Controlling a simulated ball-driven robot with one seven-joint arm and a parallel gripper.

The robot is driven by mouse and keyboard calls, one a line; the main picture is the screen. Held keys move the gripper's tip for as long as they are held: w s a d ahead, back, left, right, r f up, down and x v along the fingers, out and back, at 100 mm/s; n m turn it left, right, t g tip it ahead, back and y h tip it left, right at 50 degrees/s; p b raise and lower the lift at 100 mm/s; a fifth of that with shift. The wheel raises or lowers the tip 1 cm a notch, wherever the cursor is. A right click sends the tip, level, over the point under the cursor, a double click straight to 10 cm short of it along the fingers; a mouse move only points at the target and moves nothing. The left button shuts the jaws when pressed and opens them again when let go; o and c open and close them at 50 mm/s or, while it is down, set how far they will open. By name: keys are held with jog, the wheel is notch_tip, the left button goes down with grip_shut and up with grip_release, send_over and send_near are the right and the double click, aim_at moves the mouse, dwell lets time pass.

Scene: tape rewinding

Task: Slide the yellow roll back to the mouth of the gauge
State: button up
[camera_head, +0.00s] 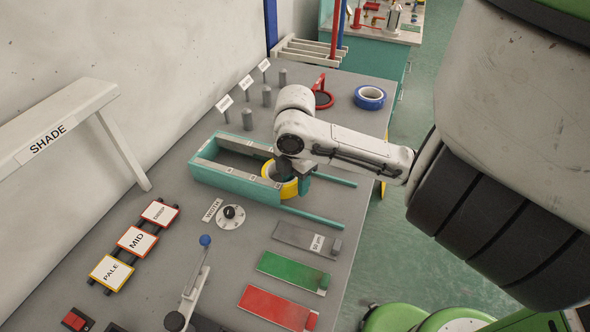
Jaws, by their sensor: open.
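The yellow roll (270,170) sits at the right end of the teal gauge (236,183), a long open-topped channel with labelled walls. The channel to the left of the roll looks empty. My gripper (285,178) is open and points down at the roll, with its fingers at the roll's right part. The gripper and wrist hide part of the roll, so I cannot tell whether the fingers touch it. Two thin teal rails (315,217) run out from the gauge's right end.
A blue tape roll (369,97) and a red ring-shaped item (322,95) lie at the back. Several grey pegs (247,119) stand behind the gauge. A WIDTH dial (230,215) and grey (305,237), green (290,270) and red (272,306) strips lie in front.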

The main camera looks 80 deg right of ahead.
jog(key=shift+f, duration=0.35)
grip_shut()
dwell(0.3)
